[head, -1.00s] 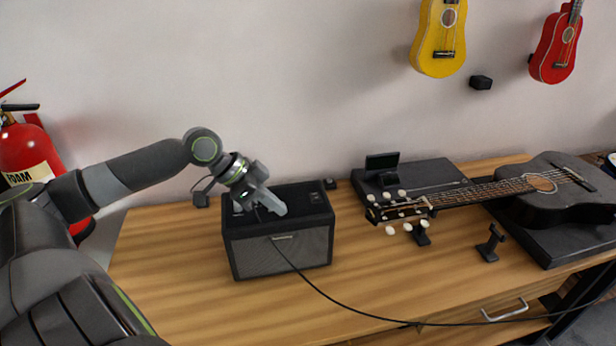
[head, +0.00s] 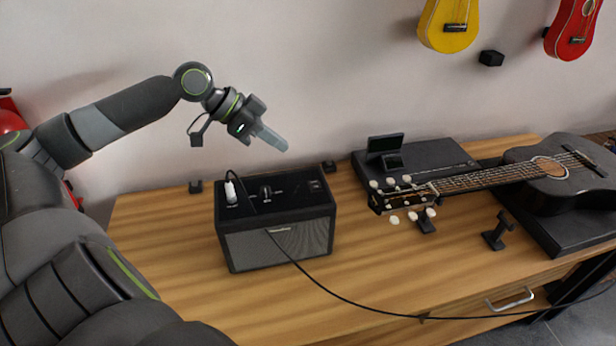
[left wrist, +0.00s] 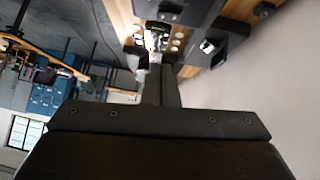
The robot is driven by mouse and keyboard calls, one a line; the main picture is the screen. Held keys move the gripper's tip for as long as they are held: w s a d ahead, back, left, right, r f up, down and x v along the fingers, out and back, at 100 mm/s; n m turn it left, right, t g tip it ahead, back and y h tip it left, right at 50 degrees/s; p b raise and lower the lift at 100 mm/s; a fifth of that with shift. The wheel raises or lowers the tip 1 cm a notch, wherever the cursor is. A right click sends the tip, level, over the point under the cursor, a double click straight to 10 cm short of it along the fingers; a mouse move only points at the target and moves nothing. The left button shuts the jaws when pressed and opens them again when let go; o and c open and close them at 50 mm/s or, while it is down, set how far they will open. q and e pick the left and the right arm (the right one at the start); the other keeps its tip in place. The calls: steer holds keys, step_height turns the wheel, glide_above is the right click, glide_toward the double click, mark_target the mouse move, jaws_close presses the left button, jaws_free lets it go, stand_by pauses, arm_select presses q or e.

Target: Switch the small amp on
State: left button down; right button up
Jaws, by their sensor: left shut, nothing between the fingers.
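The small amp (head: 275,225) is a black box with a grey grille, upright on the wooden table in the head view. Its top panel carries a white plug (head: 231,192) with a black cable, a dark knob or handle (head: 266,192) and a small switch-like part (head: 314,185) near the back right corner. My left gripper (head: 283,146) is shut and empty. It is above and behind the amp's top, apart from it. In the left wrist view the closed fingers (left wrist: 161,85) show, and the amp is not clearly seen. My right gripper is not in view.
A black case with a small screen (head: 385,143) sits behind. A black cable (head: 350,301) runs across the table front. Bare wood (head: 165,255) lies left of the amp.

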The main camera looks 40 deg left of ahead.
arm_select(q)
steer(key=d, duration=0.1)
glide_above(315, 185)
steer(key=s+a, duration=0.1)
steer(key=f, duration=0.6)
steer(key=shift+s+p, duration=0.2)
steer(key=shift+p, duration=0.2)
step_height(315, 185, down, 3)
steer(key=shift+s+d+f+p, duration=0.1)
steer(key=shift+d+p, duration=0.05)
steer(key=shift+p, duration=0.2)
steer(key=shift+f, duration=0.5)
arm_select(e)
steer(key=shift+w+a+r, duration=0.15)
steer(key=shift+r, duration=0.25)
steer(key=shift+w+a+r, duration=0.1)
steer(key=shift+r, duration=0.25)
